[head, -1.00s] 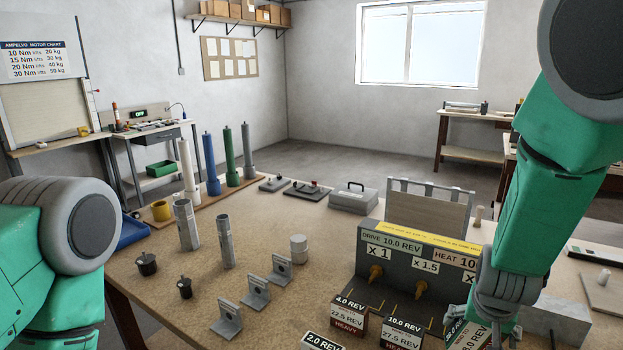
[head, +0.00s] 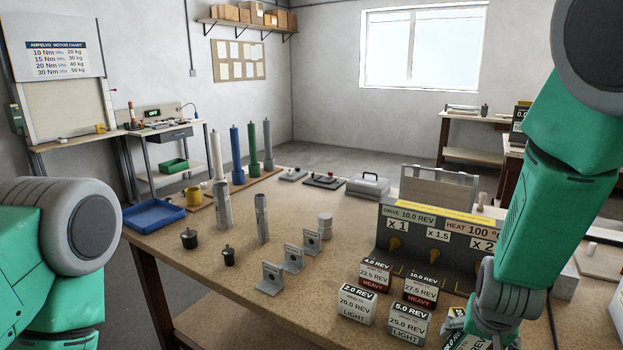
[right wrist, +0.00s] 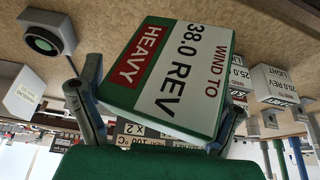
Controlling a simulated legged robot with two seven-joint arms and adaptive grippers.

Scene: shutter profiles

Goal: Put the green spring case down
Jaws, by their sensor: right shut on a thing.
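The green spring case (right wrist: 175,75) is held in my right gripper (right wrist: 165,100). In the right wrist view it is a tilted box with a green side and a white label reading "WIND TO 38.0 REV" above a red "HEAVY" band. The two fingers press on opposite sides of it. In the head view my right gripper (head: 490,322) is at the bottom right, beside the other cases at the bench's front. Only part of the held case (head: 462,342) shows there, cut off by the frame edge. Whether it touches the bench is unclear. My left gripper is out of view.
Several labelled cases, including the 2.0 REV case (head: 357,305) and the 5.0 REV case (head: 407,322), stand left of my right gripper. A grey drive unit (head: 385,222) stands behind them. Grey brackets (head: 270,278) are further left. The bench front (head: 225,290) there is bare.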

